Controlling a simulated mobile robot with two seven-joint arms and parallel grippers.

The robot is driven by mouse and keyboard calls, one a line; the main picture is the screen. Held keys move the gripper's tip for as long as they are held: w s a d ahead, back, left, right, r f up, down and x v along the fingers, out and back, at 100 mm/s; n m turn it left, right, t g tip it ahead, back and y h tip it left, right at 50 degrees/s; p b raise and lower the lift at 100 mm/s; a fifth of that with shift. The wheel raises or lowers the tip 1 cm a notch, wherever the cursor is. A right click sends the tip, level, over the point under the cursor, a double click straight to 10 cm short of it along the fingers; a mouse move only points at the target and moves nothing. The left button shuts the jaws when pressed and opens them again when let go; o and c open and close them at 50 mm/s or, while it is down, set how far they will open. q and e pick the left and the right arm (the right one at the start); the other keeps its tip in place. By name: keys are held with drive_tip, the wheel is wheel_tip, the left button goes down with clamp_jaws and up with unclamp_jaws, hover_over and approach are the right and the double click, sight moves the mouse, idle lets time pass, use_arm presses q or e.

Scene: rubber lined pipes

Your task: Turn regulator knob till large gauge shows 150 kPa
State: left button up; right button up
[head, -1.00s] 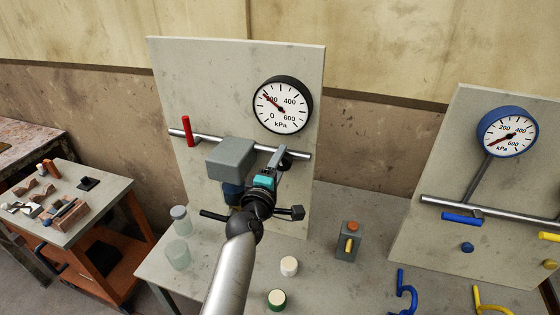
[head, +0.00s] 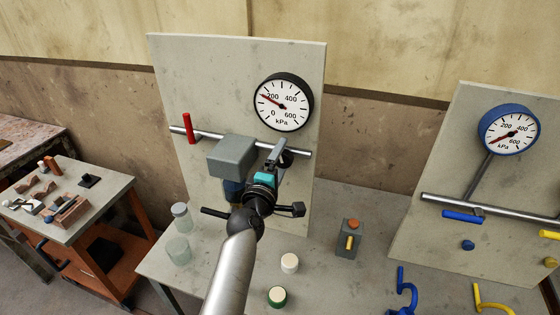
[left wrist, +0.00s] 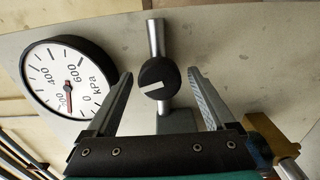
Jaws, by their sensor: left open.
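The large black-rimmed gauge (head: 283,102) is mounted high on the left panel. Its red needle points left, close to the 200 mark and slightly on its lower side. It also shows at the left of the left wrist view (left wrist: 68,78). The black round regulator knob (left wrist: 158,78) with a white pointer mark sits on the pipe; in the head view it is mostly hidden behind my left gripper (head: 281,152). In the left wrist view the gripper's fingers are open, one on each side of the knob, with visible gaps. My right gripper is not in view.
A grey box (head: 231,156) and a red lever (head: 189,128) sit left of the gripper along the pipe. The right panel has a blue gauge (head: 508,130). Glass jars (head: 178,249), two small lidded pots and a button box (head: 348,238) stand on the table.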

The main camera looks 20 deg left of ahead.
use_arm(q)
drive_tip(key=shift+s, duration=0.1)
drive_tip(key=s, duration=1.5)
drive_tip(key=shift+a+b, duration=0.25)
drive_tip(key=shift+b, duration=0.2)
